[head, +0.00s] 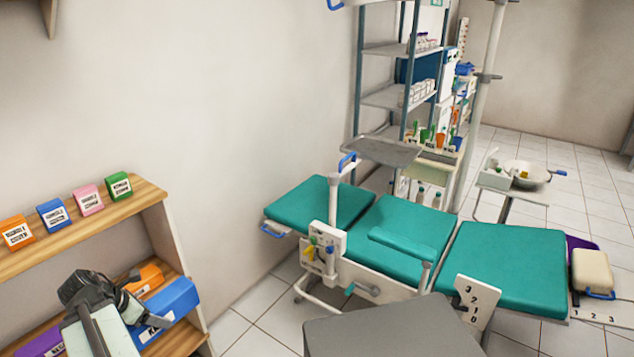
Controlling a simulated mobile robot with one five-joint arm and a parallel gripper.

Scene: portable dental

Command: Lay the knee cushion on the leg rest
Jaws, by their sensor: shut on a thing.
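The knee cushion is a blue block (178,299) with a white label, partly readable as "KN", at the lower shelf on the left. My gripper (132,290) is at its left end and shut on it; the dark jaws hide part of the contact. The cushion is close to the shelf board, and I cannot tell whether it touches it. The green padded couch has three sections. The left section (318,203), with a blue handle at its end, appears to be the leg rest; it is bare and well to the right of my gripper.
Orange (151,279) and purple (42,343) labelled blocks sit beside the cushion. The upper shelf board (95,228) is just above my gripper. A white post (333,215) with a control box stands before the couch. A grey flat-topped block (390,328) is in front.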

